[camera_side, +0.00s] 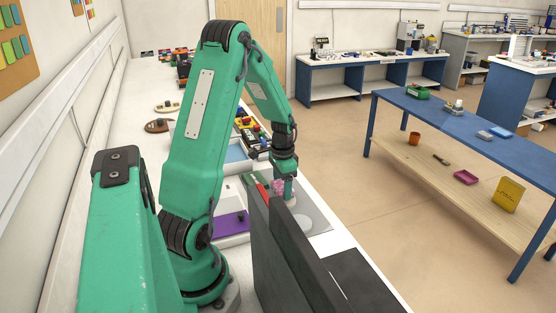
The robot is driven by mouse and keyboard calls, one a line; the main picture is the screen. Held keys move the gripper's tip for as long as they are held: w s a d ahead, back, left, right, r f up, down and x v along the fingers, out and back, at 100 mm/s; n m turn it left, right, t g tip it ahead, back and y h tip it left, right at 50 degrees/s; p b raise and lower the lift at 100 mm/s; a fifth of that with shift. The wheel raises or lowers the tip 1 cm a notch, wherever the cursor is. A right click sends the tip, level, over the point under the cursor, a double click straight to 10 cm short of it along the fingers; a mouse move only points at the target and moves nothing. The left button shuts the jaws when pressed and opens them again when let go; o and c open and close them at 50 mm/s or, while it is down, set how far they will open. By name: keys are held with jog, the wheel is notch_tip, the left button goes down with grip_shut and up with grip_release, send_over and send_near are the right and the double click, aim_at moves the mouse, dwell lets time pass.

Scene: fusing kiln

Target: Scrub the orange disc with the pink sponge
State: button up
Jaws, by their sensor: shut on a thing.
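My gripper (286,188) points down over the white bench, just beyond a dark upright panel. I do not make out the orange disc; the dark panel and my gripper hide part of the bench there. A pale round disc (304,223) lies on the grey mat.
The dark panels (280,255) stand upright in front of my gripper. A red item (262,190) is beside it. A purple sheet (232,222) and a blue tray (238,154) lie to the left. A blue table (450,118) stands apart at right.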

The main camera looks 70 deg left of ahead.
aim_at(287, 203)
jog(key=shift+f, duration=0.6)
dwell(0.9)
jog(key=shift+d, duration=2.1)
jog(key=shift+a, duration=0.1)
jog(key=shift+a, duration=2.05)
jog(key=shift+d, duration=2.2)
jog(key=shift+a, duration=0.1)
jog(key=shift+a, duration=2.05)
